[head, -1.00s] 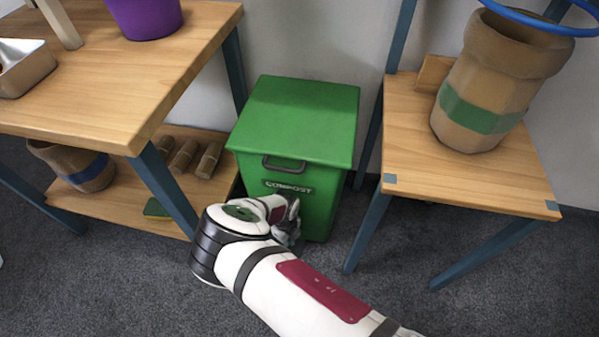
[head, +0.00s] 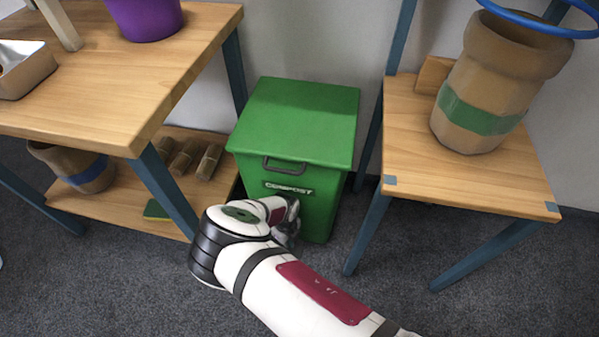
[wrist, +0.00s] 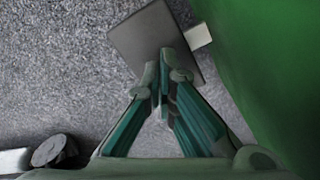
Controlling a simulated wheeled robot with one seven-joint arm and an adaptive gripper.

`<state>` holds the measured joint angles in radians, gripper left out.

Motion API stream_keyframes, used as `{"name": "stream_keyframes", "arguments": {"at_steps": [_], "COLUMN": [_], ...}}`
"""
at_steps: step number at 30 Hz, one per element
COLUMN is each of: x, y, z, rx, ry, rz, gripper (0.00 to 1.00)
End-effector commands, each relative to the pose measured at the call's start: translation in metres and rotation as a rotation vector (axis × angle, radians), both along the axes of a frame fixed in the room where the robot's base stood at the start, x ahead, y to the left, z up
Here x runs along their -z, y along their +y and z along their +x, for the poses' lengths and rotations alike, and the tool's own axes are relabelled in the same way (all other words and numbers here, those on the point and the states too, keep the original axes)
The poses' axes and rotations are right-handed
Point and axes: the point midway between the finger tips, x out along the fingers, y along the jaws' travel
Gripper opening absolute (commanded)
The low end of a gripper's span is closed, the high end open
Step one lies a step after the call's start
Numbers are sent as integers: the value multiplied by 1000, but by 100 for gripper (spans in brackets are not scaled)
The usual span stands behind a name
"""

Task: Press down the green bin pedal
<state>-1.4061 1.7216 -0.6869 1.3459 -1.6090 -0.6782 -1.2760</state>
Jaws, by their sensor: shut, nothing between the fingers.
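The green compost bin (head: 296,125) stands on the floor between the two tables with its lid shut. Its green side also fills the right of the wrist view (wrist: 270,60). The bin pedal (wrist: 150,38) is a flat dark grey plate in the wrist view, low beside the bin, joined by a pale stub (wrist: 198,36). My gripper (wrist: 165,60) is shut and empty, with its fingertips over the near part of the pedal; I cannot tell whether they touch it. In the head view my arm hides the pedal, and my gripper (head: 288,235) shows only partly at the bin's front.
A wooden table (head: 120,85) with a lower shelf (head: 120,208) stands close on the left. Grey carpet (head: 130,285) is free in front.

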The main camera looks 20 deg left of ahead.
Motion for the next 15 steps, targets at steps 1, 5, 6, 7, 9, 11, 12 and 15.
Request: {"name": "stream_keyframes", "arguments": {"at_steps": [1,5,6,7,9,11,12,15], "x": [0,1,2,4,8,12,14,19], "y": [0,0,0,0,0,0,0,0], "z": [0,0,0,0,0,0,0,0], "rx": [0,0,0,0,0,0,0,0], "ry": [0,0,0,0,0,1,1,1], "rz": [0,0,0,0,0,0,0,0], "gripper": [0,0,0,0,0,0,0,0]}}
